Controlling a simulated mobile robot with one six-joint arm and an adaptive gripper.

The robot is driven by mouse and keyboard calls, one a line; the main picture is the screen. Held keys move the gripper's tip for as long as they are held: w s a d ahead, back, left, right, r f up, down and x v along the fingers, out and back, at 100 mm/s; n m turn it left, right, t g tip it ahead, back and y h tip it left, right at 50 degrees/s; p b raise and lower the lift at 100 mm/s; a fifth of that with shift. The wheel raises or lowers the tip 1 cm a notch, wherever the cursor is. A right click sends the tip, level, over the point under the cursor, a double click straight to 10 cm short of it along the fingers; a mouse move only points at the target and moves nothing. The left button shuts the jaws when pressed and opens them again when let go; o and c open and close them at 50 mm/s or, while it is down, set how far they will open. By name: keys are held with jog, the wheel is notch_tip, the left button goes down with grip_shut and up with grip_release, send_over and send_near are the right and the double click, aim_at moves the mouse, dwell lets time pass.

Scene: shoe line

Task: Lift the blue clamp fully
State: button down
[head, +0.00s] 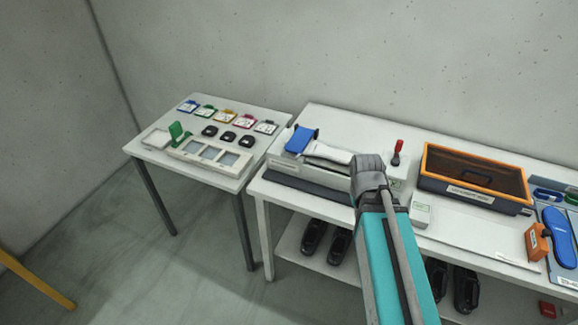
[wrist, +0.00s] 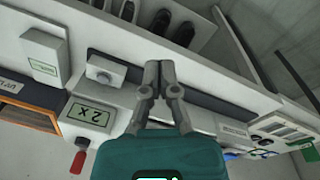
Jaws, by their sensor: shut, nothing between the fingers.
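The blue clamp (head: 301,139) is at the left end of the white fixture (head: 283,165) on the long bench, tilted up at an angle. A pale piece (head: 328,152) runs from beside it toward my wrist; I cannot tell what it is. My gripper (wrist: 160,65) is shut and empty in the wrist view, its fingertips over the fixture's dark front strip. In the head view my wrist is right of the clamp, apart from it, and my fingers cannot be made out. A small blue patch low in the wrist view may be the clamp, but I cannot tell.
A red-handled tool (head: 397,150) stands right of my wrist, near an orange-rimmed bin (head: 474,205). An orange block (head: 537,243) and a blue sole-shaped piece (head: 558,230) lie far right. The left table (head: 262,113) holds cards and trays. Dark shoes are on the lower shelf.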

jog(key=w+a+f+n+t+h+b, duration=0.2)
jog(key=w+n+b, duration=0.1)
jog(key=n+b, duration=0.1)
jog(key=w+a+f+n+t+h+b, duration=0.1)
jog(key=w+a+f+n+t+b, duration=0.1)
jog(key=w+a+f+n+b, duration=0.1)
jog(key=w+a+f+n+t+h+b, duration=0.2)
jog(key=w+a+n+b, duration=0.1)
jog(key=w+n+b, duration=0.2)
jog(key=shift+w+a+f+n+h, duration=0.1)
jog(key=shift+f+n+h, duration=0.05)
jog(key=shift+n, duration=0.5)
jog(key=shift+w+a+f+n+h, duration=0.1)
jog(key=shift+n+h, duration=0.05)
jog(key=shift+n, duration=0.5)
jog(key=w+a+n+t+b, duration=0.1)
jog(key=a+n, duration=0.1)
jog(key=w+a+n+t+b, duration=0.1)
jog(key=a+n+b, duration=0.1)
jog(key=w+a+n+t+b, duration=0.1)
jog(key=a+n+t+b, duration=0.1)
jog(key=a, duration=0.1)
jog(key=shift+f+n, duration=0.35)
jog(key=shift+n, duration=0.05)
jog(key=w+a+n+t+b, duration=0.1)
jog(key=a+n+t+b, duration=0.3)
jog(key=a+n, duration=0.5)
jog(key=shift+a+r+t+y+b, duration=0.4)
jog(key=shift+a+b, duration=0.15)
jog(key=shift+a, duration=0.3)
